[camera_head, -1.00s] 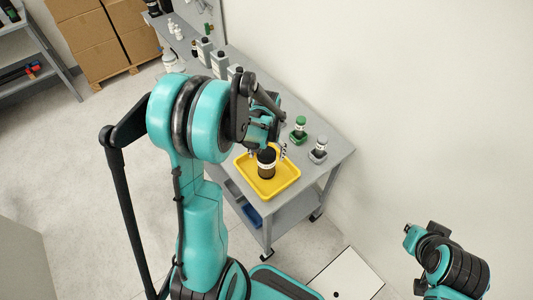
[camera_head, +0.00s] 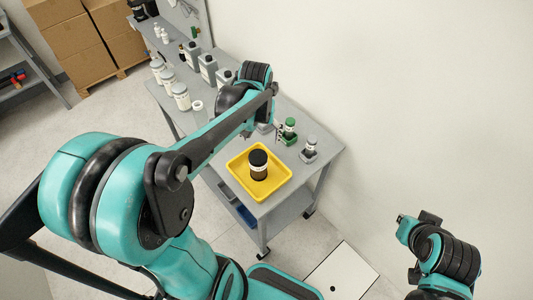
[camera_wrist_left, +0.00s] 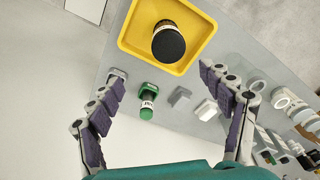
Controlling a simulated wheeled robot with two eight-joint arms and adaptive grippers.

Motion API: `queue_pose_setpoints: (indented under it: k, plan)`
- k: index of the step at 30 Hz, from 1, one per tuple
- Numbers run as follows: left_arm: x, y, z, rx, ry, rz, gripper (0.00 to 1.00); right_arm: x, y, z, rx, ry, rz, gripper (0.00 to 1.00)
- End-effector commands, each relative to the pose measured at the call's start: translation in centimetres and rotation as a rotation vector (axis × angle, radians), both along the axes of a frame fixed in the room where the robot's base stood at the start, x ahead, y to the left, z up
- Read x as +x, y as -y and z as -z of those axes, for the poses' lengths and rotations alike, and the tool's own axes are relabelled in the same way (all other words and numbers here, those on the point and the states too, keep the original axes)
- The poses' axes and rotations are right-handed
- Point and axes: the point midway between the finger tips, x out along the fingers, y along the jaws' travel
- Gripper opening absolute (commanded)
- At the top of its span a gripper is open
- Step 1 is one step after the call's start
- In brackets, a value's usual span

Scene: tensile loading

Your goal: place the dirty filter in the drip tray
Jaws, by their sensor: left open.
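The dirty filter, a black-topped cylinder with a pale label band (camera_head: 258,165), stands upright inside the yellow drip tray (camera_head: 240,191) on the cart top. In the left wrist view the filter (camera_wrist_left: 168,43) is seen from above, within the walls of the tray (camera_wrist_left: 128,42). My left gripper (camera_head: 262,131) is behind the tray in the head view, partly hidden by its own arm. In the left wrist view its fingers (camera_wrist_left: 160,80) are spread wide, empty and apart from the filter. My right gripper (camera_head: 405,222) is at the lower right, away from the cart; its fingers are unclear.
A green-capped bottle (camera_head: 289,127) and a grey-capped bottle (camera_head: 310,143) stand in holders right of the tray. White jars (camera_head: 181,97) and grey bottles (camera_head: 208,67) line the bench behind. A wall borders the right side. Boxes (camera_head: 75,45) stand at the back left.

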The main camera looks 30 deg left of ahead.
Motion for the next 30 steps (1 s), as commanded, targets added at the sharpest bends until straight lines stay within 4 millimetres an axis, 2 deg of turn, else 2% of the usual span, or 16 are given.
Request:
queue_pose_setpoints:
  k: [3, 6, 13, 19, 30]
  plan:
    - [-2.7, 2.6, -2.1, 0.024, 0.115, 0.078, 0.79, 0.0, 0.0, 0.0, 0.000, 0.000, 0.000, 0.00]
    - [-4.7, 4.5, -3.3, 0.045, 0.220, 0.146, 0.79, 0.0, 0.0, 0.0, 0.000, 0.000, 0.000, 0.00]
    - [-8.5, 7.5, -4.1, 0.082, 0.426, 0.270, 0.79, 0.0, 0.0, 0.0, 0.000, 0.000, 0.000, 0.00]
    - [-9.7, 8.5, -4.0, 0.096, 0.508, 0.317, 0.79, 0.0, 0.0, 0.0, 0.000, 0.000, 0.000, 0.00]
    - [-9.7, 8.6, -3.8, 0.097, 0.517, 0.321, 0.79, 0.0, 0.0, 0.2, 0.000, 0.000, 0.000, 0.00]
